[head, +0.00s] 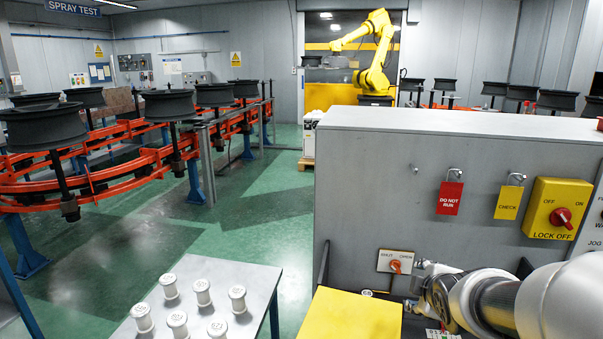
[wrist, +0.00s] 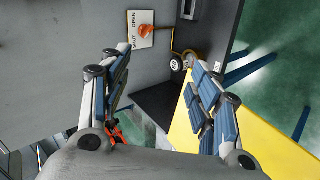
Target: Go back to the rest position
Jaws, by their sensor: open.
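My gripper (head: 428,276) is at the lower right of the head view, beside the grey cabinet front and to the right of the orange shut/open knob (head: 396,266). In the wrist view my gripper (wrist: 157,75) has its two fingers spread wide apart with nothing between them. The orange knob also shows in the wrist view (wrist: 146,32), on its white plate, beyond the fingertips and not touched by them. My arm reaches in from the right edge of the head view.
A yellow panel (head: 350,316) lies low in front of the grey cabinet (head: 395,160). Red (head: 450,199) and yellow (head: 508,203) tags and a lock-off switch (head: 557,208) are on the cabinet.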

